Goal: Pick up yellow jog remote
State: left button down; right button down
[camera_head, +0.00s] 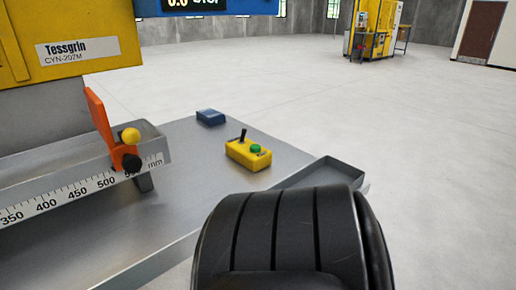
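The yellow jog remote (248,154) lies on the grey metal table (200,180). It is a small yellow box with a black stick on top and a green button. Nothing touches it. A large black ribbed part, likely a piece of my own arm, fills the bottom centre, in front of the remote and apart from it in the picture. No gripper fingers show in this view.
A blue block (211,117) sits behind the remote. A grey tray (335,173) is at the table's right edge. At left are a yellow machine (60,45), a ruler rail (75,195) and an orange stop (100,115) with a yellow ball. Open floor lies beyond.

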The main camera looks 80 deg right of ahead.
aim_at(241, 154)
jog(key=z, duration=0.45)
jog(key=k+l+z, duration=0.1)
jog(key=z, duration=0.35)
jog(key=l+z, duration=0.15)
jog(key=z, duration=0.3)
jog(key=l+z, duration=0.1)
jog(key=z, duration=0.35)
jog(key=l+z, duration=0.1)
jog(key=z, duration=0.35)
